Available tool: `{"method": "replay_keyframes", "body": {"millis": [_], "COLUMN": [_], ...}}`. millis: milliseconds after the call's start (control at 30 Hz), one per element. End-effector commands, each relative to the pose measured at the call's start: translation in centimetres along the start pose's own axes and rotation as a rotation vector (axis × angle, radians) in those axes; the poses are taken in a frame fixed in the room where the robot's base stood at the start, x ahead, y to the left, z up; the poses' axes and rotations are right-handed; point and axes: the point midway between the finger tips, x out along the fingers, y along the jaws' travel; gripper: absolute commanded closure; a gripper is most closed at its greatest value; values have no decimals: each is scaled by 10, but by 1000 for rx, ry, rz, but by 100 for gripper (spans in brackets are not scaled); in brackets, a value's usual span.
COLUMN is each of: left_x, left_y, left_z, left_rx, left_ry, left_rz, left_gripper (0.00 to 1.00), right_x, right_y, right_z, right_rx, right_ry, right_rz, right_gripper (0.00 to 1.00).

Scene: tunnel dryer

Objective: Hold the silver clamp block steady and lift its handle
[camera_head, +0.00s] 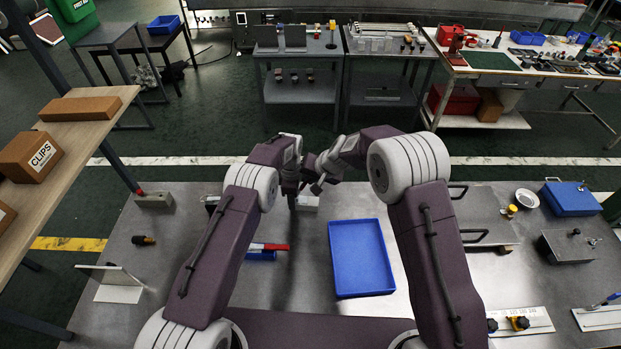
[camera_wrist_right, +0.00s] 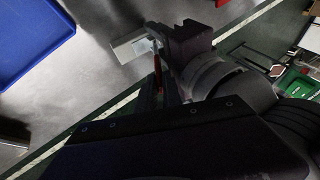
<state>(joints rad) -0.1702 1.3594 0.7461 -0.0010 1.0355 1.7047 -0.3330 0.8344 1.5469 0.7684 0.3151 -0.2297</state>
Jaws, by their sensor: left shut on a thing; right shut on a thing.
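The silver clamp block (camera_head: 308,203) sits on the grey bench, partly hidden by my two grippers. In the right wrist view its pale body (camera_wrist_right: 131,46) shows at the upper middle, with a thin red handle (camera_wrist_right: 157,72) rising beside it. My left gripper (camera_head: 292,203) is down at the block's left side and shut on it. My right gripper (camera_head: 317,186) is just above and to the right, shut on the handle. The fingertips and their contact with the handle are mostly hidden.
An empty blue tray (camera_head: 361,258) lies close in front of the block. Another grey block (camera_head: 154,200) with a red knob stands at the far left. A red-handled tool (camera_head: 270,247) lies left of the tray. A blue box (camera_head: 571,198) is at the right.

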Motion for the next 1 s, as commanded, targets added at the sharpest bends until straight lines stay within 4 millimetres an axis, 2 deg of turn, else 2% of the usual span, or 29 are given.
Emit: {"method": "replay_keyframes", "body": {"millis": [100,133,200,767,1000], "left_x": [-1,-1,-1,0,0], "left_y": [1,1,1,0,0], "left_z": [0,0,0,2,2], "left_rx": [-1,-1,-1,1,1], "left_ry": [-1,-1,-1,-2,-2], "left_rz": [3,3,2,-1,-1], "left_gripper": [100,100,100,100,100], "right_x": [0,0,0,0,0], "right_y": [0,0,0,-1,7], "right_z": [1,1,1,0,1], "right_rx": [1,1,1,1,25], "right_ry": [-3,-3,-2,1,-7], "right_rz": [0,0,0,-3,-48], "right_gripper": [100,85,68,68,68]}}
